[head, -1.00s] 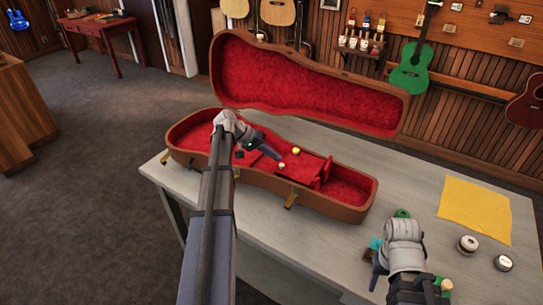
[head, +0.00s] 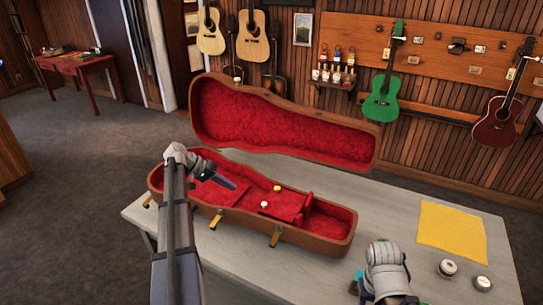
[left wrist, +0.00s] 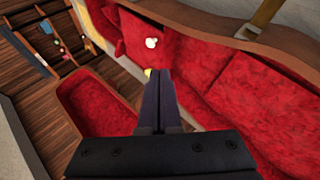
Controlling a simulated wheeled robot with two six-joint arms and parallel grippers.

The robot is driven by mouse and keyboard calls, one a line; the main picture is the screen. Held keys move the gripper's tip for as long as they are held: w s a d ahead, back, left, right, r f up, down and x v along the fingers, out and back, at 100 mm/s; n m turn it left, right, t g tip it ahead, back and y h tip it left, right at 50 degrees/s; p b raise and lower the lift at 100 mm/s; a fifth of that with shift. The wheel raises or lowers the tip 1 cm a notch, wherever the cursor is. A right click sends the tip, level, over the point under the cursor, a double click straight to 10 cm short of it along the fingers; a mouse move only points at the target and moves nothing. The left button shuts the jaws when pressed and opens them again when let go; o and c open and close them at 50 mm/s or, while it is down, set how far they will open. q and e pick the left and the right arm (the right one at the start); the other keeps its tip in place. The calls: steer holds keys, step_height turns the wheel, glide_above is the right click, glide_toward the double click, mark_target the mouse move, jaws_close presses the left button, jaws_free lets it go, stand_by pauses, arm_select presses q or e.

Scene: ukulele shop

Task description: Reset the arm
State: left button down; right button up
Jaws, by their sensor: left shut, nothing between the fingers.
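My left gripper (head: 232,186) is over the left part of the open ukulele case (head: 323,238), which has a brown shell and red plush lining. In the left wrist view its two dark fingers (left wrist: 161,128) are together with nothing between them, above the red lining. A white knob-like piece (head: 264,204) and a yellow one (head: 277,188) are in the case, to the right of the fingers. My right arm (head: 385,268) shows at the lower right over the table; its fingers are mostly hidden behind the wrist.
The case lid (head: 290,132) stands open behind. The grey table (head: 405,205) holds a yellow cloth (head: 452,232) and two small round tins (head: 447,268) at the right. Guitars and a green ukulele (head: 381,105) hang on the wall.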

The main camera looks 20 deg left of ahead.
arm_select(q)
steer(key=s+d+f+m+g+y, duration=0.1)
steer(key=s+d+f+g, duration=0.1)
steer(key=d, duration=1)
steer(key=s+d+f+m+g+y, duration=0.1)
steer(key=s+d+f+m+g, duration=0.15)
steer(key=d, duration=0.95)
steer(key=s+d+f+m+g+y, duration=0.1)
steer(key=s+d+y, duration=0.6)
steer(key=s+d, duration=0.9)
steer(key=d+f+m, duration=0.1)
steer(key=d+m, duration=0.1)
steer(key=d, duration=0.1)
steer(key=shift+s+m, duration=0.25)
steer(key=shift+m, duration=0.1)
steer(key=c, duration=1.6)
jaws_free()
steer(key=shift+f, duration=0.1)
